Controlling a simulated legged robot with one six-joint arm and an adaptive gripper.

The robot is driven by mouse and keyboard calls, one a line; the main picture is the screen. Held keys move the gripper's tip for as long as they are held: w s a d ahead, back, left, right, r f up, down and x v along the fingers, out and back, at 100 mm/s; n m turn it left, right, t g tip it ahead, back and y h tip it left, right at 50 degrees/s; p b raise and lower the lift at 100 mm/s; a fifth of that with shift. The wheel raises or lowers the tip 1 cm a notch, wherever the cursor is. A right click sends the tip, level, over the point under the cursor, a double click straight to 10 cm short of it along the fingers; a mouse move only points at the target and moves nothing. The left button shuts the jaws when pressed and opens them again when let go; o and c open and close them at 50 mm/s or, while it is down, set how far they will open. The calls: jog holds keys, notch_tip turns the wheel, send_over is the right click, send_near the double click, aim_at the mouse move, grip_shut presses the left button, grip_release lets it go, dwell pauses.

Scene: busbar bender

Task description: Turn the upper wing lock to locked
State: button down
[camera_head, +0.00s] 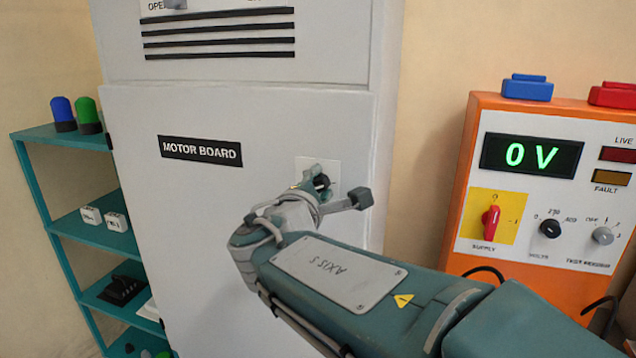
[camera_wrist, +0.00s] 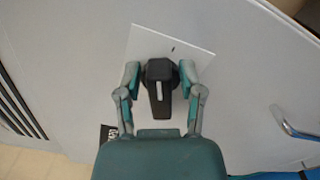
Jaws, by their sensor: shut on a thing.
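A black wing lock (camera_head: 322,182) sits on a white plate (camera_head: 332,166) on the front of the grey cabinet, right of the MOTOR BOARD label. My gripper (camera_head: 314,184) is at the lock and hides part of it. In the wrist view my gripper (camera_wrist: 159,72) has one finger on each side of the lock (camera_wrist: 160,92) and is shut on it. The lock's long black wing points down in that picture and has a white line along it. A short dark tick shows on the plate (camera_wrist: 200,45) above the lock.
A grey knob (camera_head: 175,3) is at the cabinet's top by a partly cut-off label. An orange unit (camera_head: 459,205) reading 0 V stands at right. A teal shelf (camera_head: 62,135) with small items is at left. A metal handle (camera_wrist: 293,130) shows right in the wrist view.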

jog(key=shift+f+m, duration=0.3)
jog(key=shift+m, duration=0.85)
jog(key=shift+f+m, duration=0.3)
jog(key=shift+m, duration=0.85)
jog(key=c, duration=0.5)
grip_release()
jog(key=shift+a+r, duration=0.1)
jog(key=shift+s+a, duration=0.1)
jog(key=shift+s, duration=0.1)
jog(key=v, duration=1.1)
jog(key=shift+s, duration=0.25)
